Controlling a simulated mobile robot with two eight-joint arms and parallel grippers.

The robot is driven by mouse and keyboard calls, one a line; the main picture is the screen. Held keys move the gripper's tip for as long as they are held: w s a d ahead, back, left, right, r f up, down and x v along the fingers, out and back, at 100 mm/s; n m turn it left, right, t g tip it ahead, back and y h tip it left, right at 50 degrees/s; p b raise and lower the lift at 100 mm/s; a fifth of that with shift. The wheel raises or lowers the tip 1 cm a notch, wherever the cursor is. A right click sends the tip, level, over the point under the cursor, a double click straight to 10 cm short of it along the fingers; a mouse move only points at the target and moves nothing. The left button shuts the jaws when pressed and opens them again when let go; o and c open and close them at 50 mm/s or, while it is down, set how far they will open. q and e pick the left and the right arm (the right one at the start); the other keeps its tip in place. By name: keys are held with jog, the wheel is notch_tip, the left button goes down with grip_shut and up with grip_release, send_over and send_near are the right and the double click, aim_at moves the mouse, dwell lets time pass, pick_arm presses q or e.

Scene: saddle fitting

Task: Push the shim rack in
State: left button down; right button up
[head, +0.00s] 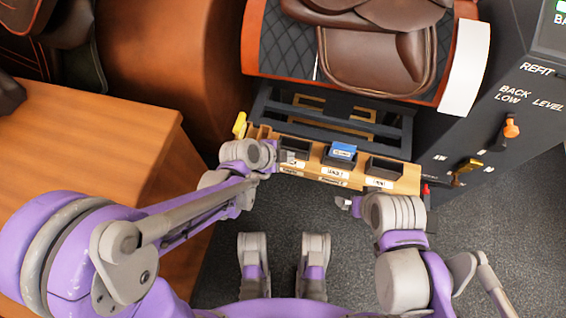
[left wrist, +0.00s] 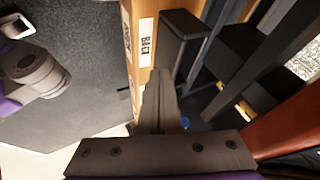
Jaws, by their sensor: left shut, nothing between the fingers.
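The shim rack (head: 350,178) is a wooden drawer with black bins and white labels, in front of a dark frame under the saddle stand. A blue labelled piece (head: 342,151) sits in its middle bin. My left gripper (head: 270,158) is at the left part of the rack's front. In the left wrist view the left fingers (left wrist: 160,95) are shut and empty, close beside the rack's wooden edge (left wrist: 134,75), which bears a label; contact is unclear. My right gripper (head: 346,204) is below the rack's front, apart from it; its fingers are too small to judge.
A dark frame (head: 330,118) stands behind the rack, below the brown saddle (head: 375,60). A grey control cabinet (head: 470,120) with levers stands at the right. A wooden bench (head: 90,140) is at the left. Grey floor (head: 500,230) is open at lower right.

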pick_arm(q)
jog(key=shift+w+d, duration=0.1)
jog(key=shift+w, duration=0.25)
jog(key=w+d, duration=0.3)
jog(key=w, duration=1)
jog(key=shift+w+r, duration=0.1)
